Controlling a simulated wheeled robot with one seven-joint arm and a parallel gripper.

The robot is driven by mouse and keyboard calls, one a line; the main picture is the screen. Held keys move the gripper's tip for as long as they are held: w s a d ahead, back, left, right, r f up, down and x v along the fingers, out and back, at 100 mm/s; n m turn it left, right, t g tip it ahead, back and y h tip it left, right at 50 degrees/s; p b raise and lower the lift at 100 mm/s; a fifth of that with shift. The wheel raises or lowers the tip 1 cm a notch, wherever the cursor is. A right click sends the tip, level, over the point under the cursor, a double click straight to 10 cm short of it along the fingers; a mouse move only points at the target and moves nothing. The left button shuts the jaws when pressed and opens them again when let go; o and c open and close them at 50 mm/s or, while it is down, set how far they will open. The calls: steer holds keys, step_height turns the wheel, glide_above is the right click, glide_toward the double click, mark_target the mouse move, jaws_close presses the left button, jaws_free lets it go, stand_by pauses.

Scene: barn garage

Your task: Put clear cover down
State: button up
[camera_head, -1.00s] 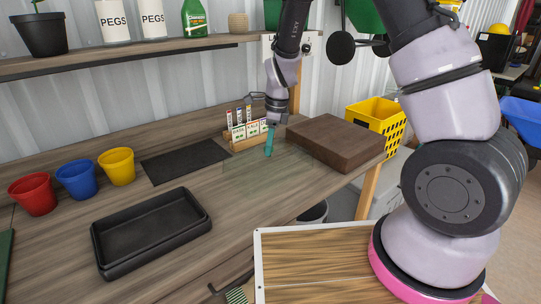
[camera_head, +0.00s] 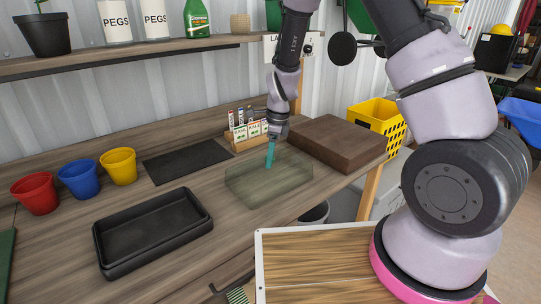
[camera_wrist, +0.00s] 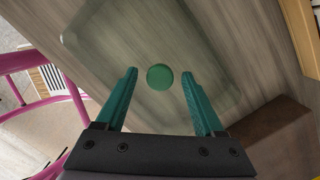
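The clear cover (camera_head: 268,182) is a see-through, greenish box shape on the front part of the workbench, left of the brown block. In the wrist view the cover (camera_wrist: 85,45) shows as a faint rounded outline with a round green knob (camera_wrist: 160,77) on it. My gripper (camera_head: 269,163) is above the cover, its teal fingers overlapping the cover's back edge in the head view. In the wrist view my gripper (camera_wrist: 160,74) is open, with its two fingers apart and the knob showing between the tips. The knob is hard to see in the head view.
A black tray (camera_head: 150,262) and dark mat (camera_head: 186,162) lie to the left. Red (camera_head: 36,193), blue (camera_head: 77,180) and yellow (camera_head: 118,166) pots stand at far left. A rack of labelled packets (camera_head: 250,133) is behind my gripper, and the brown block (camera_head: 335,143) is right.

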step_height(320, 180, up, 12)
steer(key=d, duration=0.2)
step_height(320, 180, up, 16)
steer(key=n+t+y, duration=0.2)
steer(key=n+t, duration=0.1)
steer(key=n, duration=0.4)
glide_above(276, 166)
steer(key=s+d, duration=0.6)
steer(key=d, duration=0.4)
steer(key=s+d+r+n+t+h, duration=0.1)
steer(key=s+d+r+n+t, duration=0.1)
steer(key=s, duration=0.4)
steer(key=s+d+r+n+t, duration=0.1)
steer(key=s+d+r+n, duration=0.4)
steer(key=s+r+n, duration=0.1)
steer(key=shift+s+d+r+n+t+h, duration=0.15)
steer(key=shift+s+n+t+h, duration=0.25)
steer(key=shift+s+n, duration=0.3)
steer(key=shift+s, duration=0.1)
